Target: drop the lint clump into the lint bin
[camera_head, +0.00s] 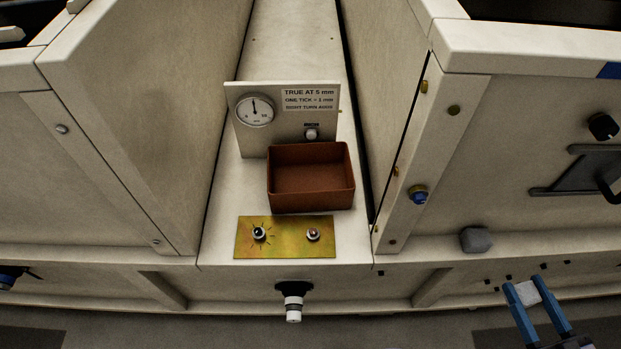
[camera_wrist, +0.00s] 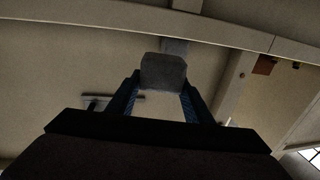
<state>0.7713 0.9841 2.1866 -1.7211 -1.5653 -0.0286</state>
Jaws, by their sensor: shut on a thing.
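My gripper (camera_head: 527,291) is at the lower right of the head view, in front of the machine's front ledge. Its blue fingers are shut on a small pale grey lump, the lint clump (camera_head: 529,292). In the wrist view the lint clump (camera_wrist: 163,72) sits between the fingertips as a rounded grey block, clear of other surfaces as far as I can tell. The lint bin (camera_head: 311,208), a reddish-brown open box, stands on the middle shelf, up and to the left of my gripper. Its visible floor looks empty. A small part of it shows at the right of the wrist view (camera_wrist: 264,66).
A gauge panel (camera_head: 285,115) stands behind the bin, and a yellow plate (camera_head: 285,238) with two knobs lies in front.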

